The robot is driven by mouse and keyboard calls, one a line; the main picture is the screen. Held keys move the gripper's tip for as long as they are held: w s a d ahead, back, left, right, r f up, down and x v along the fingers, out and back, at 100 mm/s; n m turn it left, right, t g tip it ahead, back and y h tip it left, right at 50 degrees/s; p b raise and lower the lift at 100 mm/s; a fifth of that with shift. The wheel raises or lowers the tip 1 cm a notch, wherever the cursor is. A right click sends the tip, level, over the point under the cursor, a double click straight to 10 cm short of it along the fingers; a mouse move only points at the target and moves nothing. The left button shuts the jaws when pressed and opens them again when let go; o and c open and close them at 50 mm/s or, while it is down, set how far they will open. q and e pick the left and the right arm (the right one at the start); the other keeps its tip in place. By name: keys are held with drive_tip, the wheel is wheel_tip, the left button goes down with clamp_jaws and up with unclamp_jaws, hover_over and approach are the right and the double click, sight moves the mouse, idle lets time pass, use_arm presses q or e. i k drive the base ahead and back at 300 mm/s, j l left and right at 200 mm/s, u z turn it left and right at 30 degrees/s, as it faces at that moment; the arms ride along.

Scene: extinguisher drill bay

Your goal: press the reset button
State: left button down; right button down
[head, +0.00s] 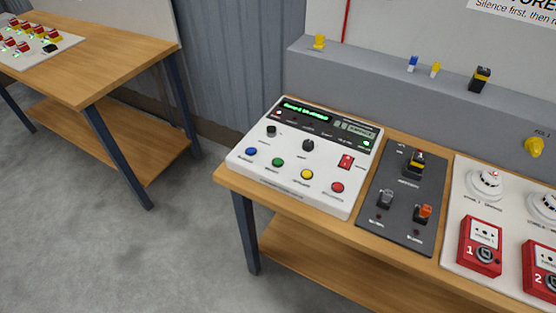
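A white control panel (305,154) lies on the left end of the wooden bench. Its front row holds a blue button (251,151), a green button (277,162), a yellow button (307,174) and a red button (337,187). Their labels are too small to read, so I cannot tell which one is the reset button. Above them are a black knob (308,145), a small black control (271,130) and a red switch (346,161). A display (307,110) shows green text. Neither of my grippers is in view.
A dark switch plate (402,192) and a white board with detectors and red call points (480,246) lie right of the panel on the bench (300,210). A grey ledge (390,95) runs behind. Another table (110,60) stands at left, with open floor between.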

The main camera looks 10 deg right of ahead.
sight(277, 162)
drive_tip(key=i+j+z, duration=0.1)
drive_tip(key=z, duration=0.5)
drive_tip(key=i+j+z, duration=0.2)
drive_tip(key=j, duration=0.3)
drive_tip(key=j+z, duration=0.25)
drive_tip(key=j, duration=0.25)
drive_tip(key=i+j+z, duration=0.2)
drive_tip(key=j, duration=0.9)
